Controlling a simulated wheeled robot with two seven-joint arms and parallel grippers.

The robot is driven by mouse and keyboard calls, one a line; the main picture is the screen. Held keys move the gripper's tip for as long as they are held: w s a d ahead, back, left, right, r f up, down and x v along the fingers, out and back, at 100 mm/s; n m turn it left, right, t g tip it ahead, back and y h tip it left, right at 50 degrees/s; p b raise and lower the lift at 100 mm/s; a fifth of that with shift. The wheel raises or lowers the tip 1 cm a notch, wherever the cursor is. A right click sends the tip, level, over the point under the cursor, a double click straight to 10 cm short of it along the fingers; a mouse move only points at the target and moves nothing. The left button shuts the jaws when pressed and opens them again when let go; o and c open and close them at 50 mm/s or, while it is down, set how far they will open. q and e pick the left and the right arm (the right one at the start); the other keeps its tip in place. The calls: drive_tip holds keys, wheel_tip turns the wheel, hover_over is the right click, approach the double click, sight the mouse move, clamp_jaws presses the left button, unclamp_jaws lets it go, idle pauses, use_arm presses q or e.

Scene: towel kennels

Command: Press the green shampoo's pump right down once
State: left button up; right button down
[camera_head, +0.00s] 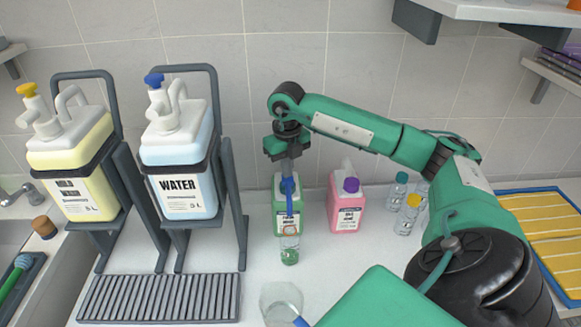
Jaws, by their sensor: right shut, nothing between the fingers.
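A green container (280,222) with a white label stands on the counter against the back wall. My right arm hangs in front of its top, so I cannot make out its pump clearly. A blue part (288,188) shows at its upper middle, below the gripper. My right gripper (288,172) points down there, shut and empty; whether it touches the blue part I cannot tell. A small clear bottle (290,256) with green liquid stands in front of the green container. My left gripper is not in view.
A pink container (346,212) with a purple cap stands to the right, then several small clear bottles (407,214). Racks hold a yellow jug (72,160) and a WATER jug (178,150) on the left. A clear vessel (280,300) and ribbed tray (160,297) are in front.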

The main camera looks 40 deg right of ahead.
drive_tip(key=shift+r+p, duration=1.3)
drive_tip(key=shift+r, duration=0.9)
drive_tip(key=shift+r, duration=0.15)
wheel_tip(320, 180, up, 6)
drive_tip(key=p, duration=0.4)
